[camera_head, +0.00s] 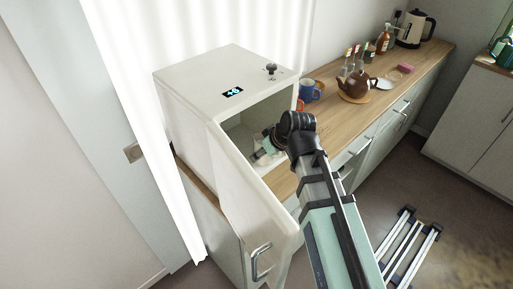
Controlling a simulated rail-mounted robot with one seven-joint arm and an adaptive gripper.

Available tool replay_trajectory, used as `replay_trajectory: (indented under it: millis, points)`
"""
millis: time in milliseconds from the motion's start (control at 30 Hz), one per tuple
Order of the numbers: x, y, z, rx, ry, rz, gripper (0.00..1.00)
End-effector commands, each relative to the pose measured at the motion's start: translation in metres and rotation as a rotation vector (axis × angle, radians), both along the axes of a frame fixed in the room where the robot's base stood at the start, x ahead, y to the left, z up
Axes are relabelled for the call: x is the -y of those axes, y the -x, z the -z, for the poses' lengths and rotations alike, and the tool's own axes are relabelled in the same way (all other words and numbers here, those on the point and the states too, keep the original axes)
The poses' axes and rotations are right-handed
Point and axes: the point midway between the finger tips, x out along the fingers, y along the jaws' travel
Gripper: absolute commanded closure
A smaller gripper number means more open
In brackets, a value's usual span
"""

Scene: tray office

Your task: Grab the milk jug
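A small white fridge (190,78) stands at the left end of the counter with its door (250,190) swung open towards me. My arm comes from the lower right and bends at its black wrist in front of the opening. Past the wrist, pale and teal shapes (266,152) show inside the fridge. They are small and partly covered, and I cannot tell how much of them is my gripper and how much is a jug. I cannot make out the fingertips or a clear milk jug.
A wooden counter (335,110) runs to the back right. It holds a blue mug (306,90), a brown teapot (356,84), several bottles and a kettle (415,29). The open door bounds the left of my arm. A metal rack-like thing (410,245) is on the floor.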

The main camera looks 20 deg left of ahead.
Motion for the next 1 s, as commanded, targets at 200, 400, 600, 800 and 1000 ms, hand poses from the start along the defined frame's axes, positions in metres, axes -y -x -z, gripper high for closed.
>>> replay_trajectory:
  millis: [200,400,600,800,1000]
  points:
    - [0.024,0.016,0.001,0.001,-0.002,0.001,0.86]
    - [0.045,0.028,0.001,0.001,-0.002,0.001,0.86]
    - [0.065,0.04,0.002,0.002,-0.001,0.002,0.86]
    - [0.077,0.045,0.004,0.003,-0.003,0.001,0.86]
    - [0.083,0.048,0.004,0.001,-0.003,-0.001,0.86]
